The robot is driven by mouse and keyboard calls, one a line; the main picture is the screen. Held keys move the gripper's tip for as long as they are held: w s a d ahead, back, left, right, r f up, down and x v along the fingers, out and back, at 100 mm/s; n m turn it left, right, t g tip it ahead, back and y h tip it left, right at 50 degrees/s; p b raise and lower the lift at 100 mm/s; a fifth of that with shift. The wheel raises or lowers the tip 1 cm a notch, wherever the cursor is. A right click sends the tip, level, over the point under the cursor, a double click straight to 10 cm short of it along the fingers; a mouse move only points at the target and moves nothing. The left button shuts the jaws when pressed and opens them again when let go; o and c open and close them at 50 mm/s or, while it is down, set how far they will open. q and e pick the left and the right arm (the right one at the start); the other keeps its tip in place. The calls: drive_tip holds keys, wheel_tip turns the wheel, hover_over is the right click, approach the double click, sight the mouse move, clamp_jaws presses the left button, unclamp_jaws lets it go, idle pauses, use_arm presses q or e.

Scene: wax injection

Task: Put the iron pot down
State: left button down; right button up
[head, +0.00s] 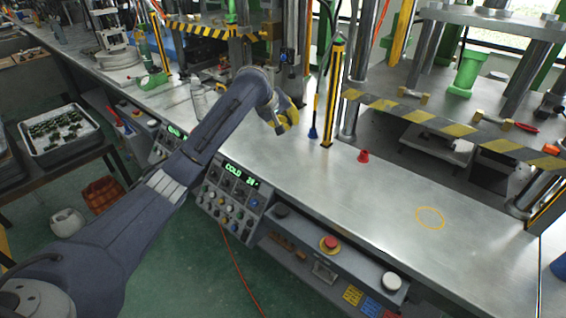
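My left arm reaches in from the lower left across the bench front. Its gripper (283,122), with yellow on its fingers, hangs over the metal bench top near the striped posts. It is small and angled here, so I cannot tell whether it is open or shut. I see no iron pot that I can make out, in the gripper or on the bench. A thin orange ring (430,218) is marked on the bare bench top at the right, well apart from the gripper. My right gripper is not in view.
A small red cone-shaped thing (363,156) stands on the bench between gripper and ring. A yellow-and-black striped barrier (430,121) runs along the press behind. A control panel (232,192) and a red button (329,243) are on the bench front. Bench top around the ring is clear.

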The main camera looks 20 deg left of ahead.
use_arm(q)
wheel_tip(320, 180, down, 18)
idle(0.6)
drive_tip(key=c, duration=1.6)
unclamp_jaws()
drive_tip(key=shift+f, duration=0.1)
drive_tip(key=v, duration=1.2)
